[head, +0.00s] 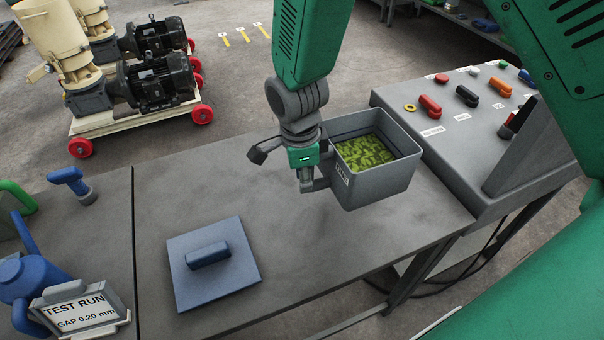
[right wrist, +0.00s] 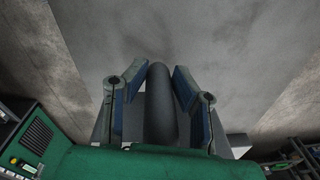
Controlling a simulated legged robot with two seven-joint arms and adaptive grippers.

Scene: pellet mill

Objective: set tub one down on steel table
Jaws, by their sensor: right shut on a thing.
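A grey open tub (head: 378,185) with green pellets inside is in the middle of the head view. A small label on its front is too small to read. My right gripper (head: 316,178) is shut on the tub's handle at its left side. The right wrist view shows the dark rounded handle (right wrist: 160,105) between the two fingers. The tub looks level, over the right part of the grey steel table (head: 300,225). I cannot tell whether its base touches the top. My left gripper is not in view.
A blue square lid (head: 235,280) with a handle lies on the table. A test-run sign (head: 80,305), a blue jug (head: 25,280) and a blue tool (head: 72,183) are at left. A control panel (head: 450,135) stands close right of the tub. Bare table lies between lid and tub.

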